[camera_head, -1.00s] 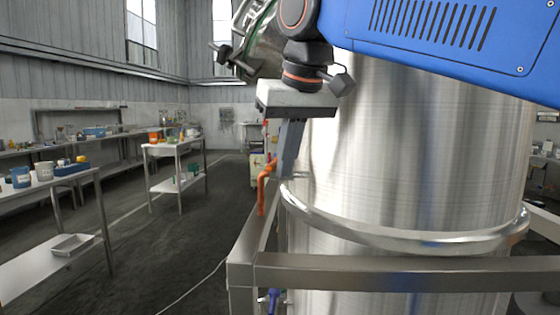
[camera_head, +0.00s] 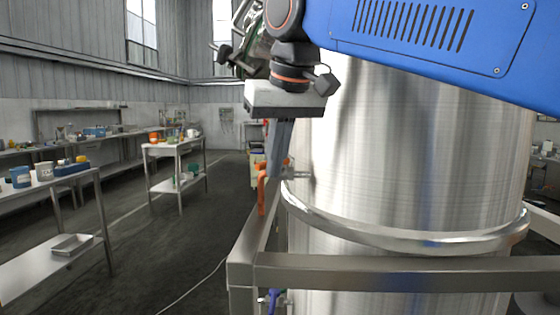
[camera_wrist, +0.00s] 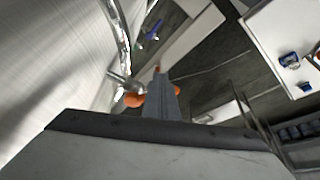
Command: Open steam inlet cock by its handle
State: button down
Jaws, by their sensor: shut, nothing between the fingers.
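The orange handle (camera_head: 262,196) of a small cock hangs down at the left side of the steel tank (camera_head: 420,150). The cock's metal stub (camera_head: 298,175) joins the tank wall just above its ring. My gripper (camera_head: 274,174) points down with its fingers shut, in front of the upper part of the handle and hiding some of it. In the wrist view the shut fingers (camera_wrist: 159,78) have orange parts of the handle (camera_wrist: 133,99) showing on both sides. I cannot tell whether the fingers touch it.
A steel frame rail (camera_head: 400,272) runs across in front of the tank. A second valve with a blue-purple handle (camera_head: 273,298) sits lower, by the frame's corner. Benches with lab ware (camera_head: 178,146) stand to the left. The floor between is open, with a thin cable on it.

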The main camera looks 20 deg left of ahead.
jog(key=shift+d, duration=0.45)
jog(key=shift+w, duration=0.1)
notch_tip(320, 180, up, 7)
dwell(1.3)
dwell(0.4)
